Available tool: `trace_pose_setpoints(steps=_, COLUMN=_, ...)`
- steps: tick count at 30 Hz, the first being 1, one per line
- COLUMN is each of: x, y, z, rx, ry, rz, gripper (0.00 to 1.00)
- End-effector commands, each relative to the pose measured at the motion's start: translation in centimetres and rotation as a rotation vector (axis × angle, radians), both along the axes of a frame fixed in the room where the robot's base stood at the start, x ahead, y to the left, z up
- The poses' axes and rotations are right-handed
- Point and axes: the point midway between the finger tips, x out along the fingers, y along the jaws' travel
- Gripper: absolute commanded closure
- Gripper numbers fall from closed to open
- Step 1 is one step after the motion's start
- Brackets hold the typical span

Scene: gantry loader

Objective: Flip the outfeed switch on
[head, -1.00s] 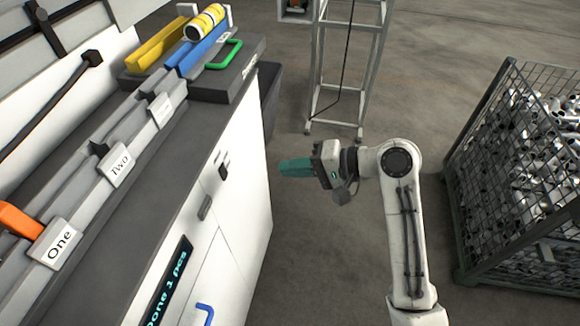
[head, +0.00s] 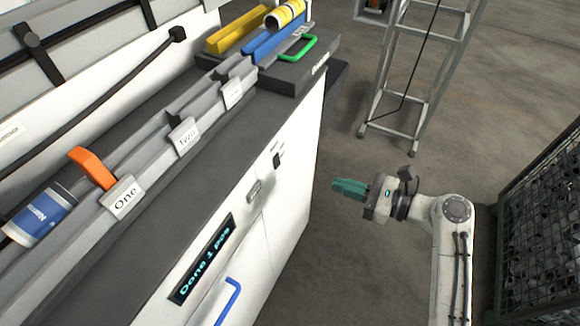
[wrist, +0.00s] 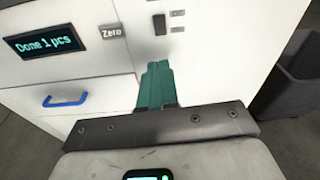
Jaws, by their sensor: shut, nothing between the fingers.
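A small black switch (head: 277,160) is on the upper part of the white cabinet front (head: 300,125). In the wrist view the switch (wrist: 159,24) lies ahead of my fingertips, near the top of the picture. Two small labels beside it are too small to read, and which way it is set I cannot tell. My gripper (head: 338,188) has teal fingers, shut with nothing between them. It is in the air to the right of the cabinet front, apart from the switch. The fingers also show in the wrist view (wrist: 158,72), pointing at the cabinet.
A Zero button (wrist: 111,31), a display (wrist: 43,43) reading "Done 1 pcs" and a blue handle (wrist: 66,100) share the cabinet front. A dark bin (wrist: 294,80) stands beside the cabinet. A wire cage (head: 540,230) of metal parts is at right. Open floor lies between.

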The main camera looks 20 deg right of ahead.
Motion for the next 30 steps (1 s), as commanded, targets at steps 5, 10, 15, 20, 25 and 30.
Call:
trace_pose_setpoints(steps=5, x=0.0, y=-0.1, z=-0.2, rx=0.055, ry=0.038, rz=-0.013, gripper=1.0)
trace_pose_setpoints(steps=10, x=-0.1, y=-0.1, z=-0.2, rx=0.055, ry=0.038, rz=-0.013, gripper=1.0)
trace_pose_setpoints(steps=15, x=0.1, y=0.0, z=-0.2, rx=0.053, ry=0.038, rz=-0.012, gripper=1.0)
trace_pose_setpoints(steps=20, x=1.1, y=1.1, z=-0.3, rx=0.053, ry=0.037, rz=-0.009, gripper=1.0)
trace_pose_setpoints(steps=25, x=3.3, y=3.2, z=-0.6, rx=0.052, ry=0.037, rz=-0.009, gripper=1.0)
trace_pose_setpoints(steps=30, x=5.7, y=5.5, z=-1.0, rx=0.051, ry=0.038, rz=-0.009, gripper=1.0)
